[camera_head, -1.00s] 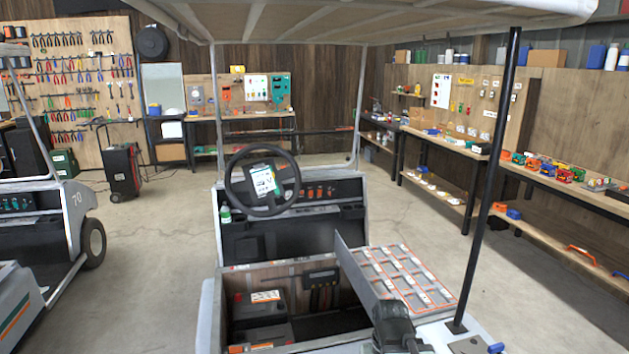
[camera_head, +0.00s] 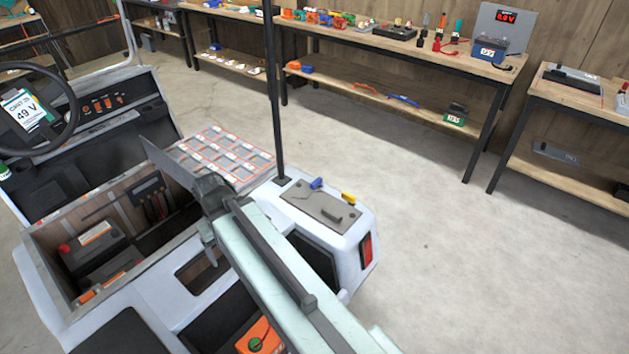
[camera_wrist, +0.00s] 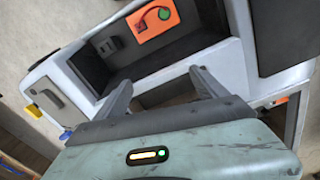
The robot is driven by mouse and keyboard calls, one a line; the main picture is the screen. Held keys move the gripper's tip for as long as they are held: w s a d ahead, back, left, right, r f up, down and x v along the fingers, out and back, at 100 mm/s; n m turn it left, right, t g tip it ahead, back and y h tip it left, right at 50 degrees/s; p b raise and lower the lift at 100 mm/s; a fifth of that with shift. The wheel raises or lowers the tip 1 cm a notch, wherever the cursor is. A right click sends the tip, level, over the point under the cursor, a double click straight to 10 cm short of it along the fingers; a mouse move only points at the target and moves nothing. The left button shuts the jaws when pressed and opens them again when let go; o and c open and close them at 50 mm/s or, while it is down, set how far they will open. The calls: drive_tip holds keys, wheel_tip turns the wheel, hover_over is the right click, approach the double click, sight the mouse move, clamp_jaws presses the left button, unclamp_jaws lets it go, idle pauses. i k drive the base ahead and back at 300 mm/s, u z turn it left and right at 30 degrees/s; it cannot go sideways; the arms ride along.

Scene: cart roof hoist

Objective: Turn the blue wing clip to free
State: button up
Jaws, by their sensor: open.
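The blue wing clip (camera_head: 317,184) sits on the grey plate (camera_head: 308,203) on the cart's rear corner, beside the roof post. A yellow clip (camera_head: 349,198) is on the same plate, at its right edge. In the wrist view the blue clip (camera_wrist: 66,134) shows small at the lower left, with the yellow clip (camera_wrist: 34,111) above it. My gripper (camera_wrist: 160,86) is open and empty, over the cart's rear body; in the head view my gripper (camera_head: 208,213) is left of the plate, apart from both clips. The blue clip's exact turn is too small to tell.
The black roof post (camera_head: 272,90) rises close to the plate. An open battery bay (camera_head: 72,316) lies at left with a raised lid panel. An orange box (camera_wrist: 152,27) sits in a rear recess. The workbench (camera_head: 400,45) stands beyond open floor (camera_head: 480,260).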

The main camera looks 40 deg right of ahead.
sight(316, 183)
drive_tip(key=u, duration=1.9)
drive_tip(key=k, duration=1.35)
drive_tip(key=z, duration=0.9)
drive_tip(key=i, duration=1)
drive_tip(key=u, duration=0.05)
